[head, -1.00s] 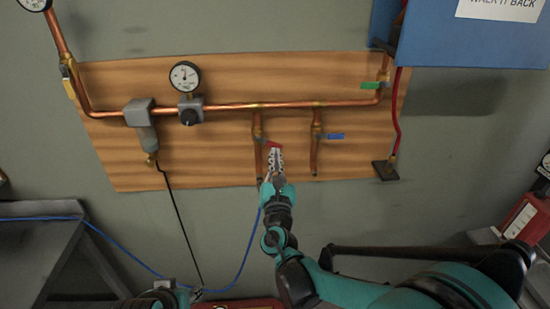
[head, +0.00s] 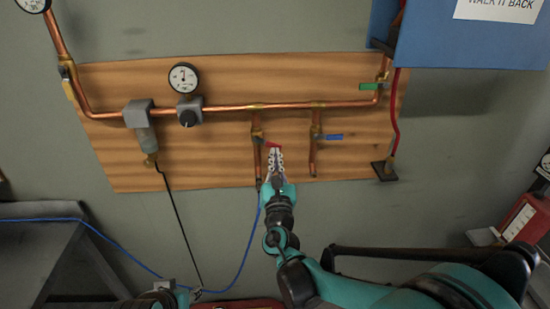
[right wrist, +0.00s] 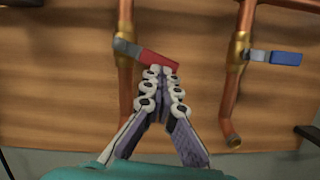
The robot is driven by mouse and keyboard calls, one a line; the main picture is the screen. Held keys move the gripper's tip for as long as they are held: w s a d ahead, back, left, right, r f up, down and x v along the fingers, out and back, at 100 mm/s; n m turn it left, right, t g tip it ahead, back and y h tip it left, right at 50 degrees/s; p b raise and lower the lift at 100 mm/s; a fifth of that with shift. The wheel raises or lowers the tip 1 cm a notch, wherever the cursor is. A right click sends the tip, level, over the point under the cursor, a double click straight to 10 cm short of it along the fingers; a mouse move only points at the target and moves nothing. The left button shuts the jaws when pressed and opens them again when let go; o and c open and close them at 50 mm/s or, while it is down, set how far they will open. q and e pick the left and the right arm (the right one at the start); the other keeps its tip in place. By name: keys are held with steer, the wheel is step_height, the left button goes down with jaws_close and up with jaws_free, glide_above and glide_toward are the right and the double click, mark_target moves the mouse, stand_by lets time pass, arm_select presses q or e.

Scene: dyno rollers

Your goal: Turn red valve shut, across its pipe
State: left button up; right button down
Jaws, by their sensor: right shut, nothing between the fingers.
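The red valve handle (head: 272,145) is on the left of two short copper drop pipes (head: 257,158). In the right wrist view the red handle (right wrist: 156,60) points right from its pipe (right wrist: 125,85), largely across it and sloping down toward its free end. My right gripper (head: 275,153) is shut and empty, just below the handle. In the right wrist view its fingertips (right wrist: 161,72) are at the handle's lower edge, near the free end; I cannot tell whether they touch. Part of my left arm shows at the bottom edge; its finger state is unclear.
A blue-handled valve (head: 331,137) is on the drop pipe to the right. A green-handled valve (head: 373,86) is farther up right, near a blue panel (head: 460,45). A gauge (head: 184,78) and regulator are left. A blue hose (head: 245,255) hangs below the wooden board (head: 215,165).

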steer(key=shift+d+r+n, duration=0.2)
steer(key=shift+r+n, duration=0.15)
steer(key=shift+n, duration=0.15)
stand_by(2.4)
steer(key=shift+f, duration=0.1)
step_height(320, 180, down, 5)
steer(key=a+b, duration=0.1)
steer(key=b, duration=0.3)
steer(key=r+p+v, duration=0.1)
steer(key=p+v, duration=0.1)
steer(key=v, duration=0.7)
steer(key=shift+s, duration=0.5)
steer(key=shift+a, duration=0.15)
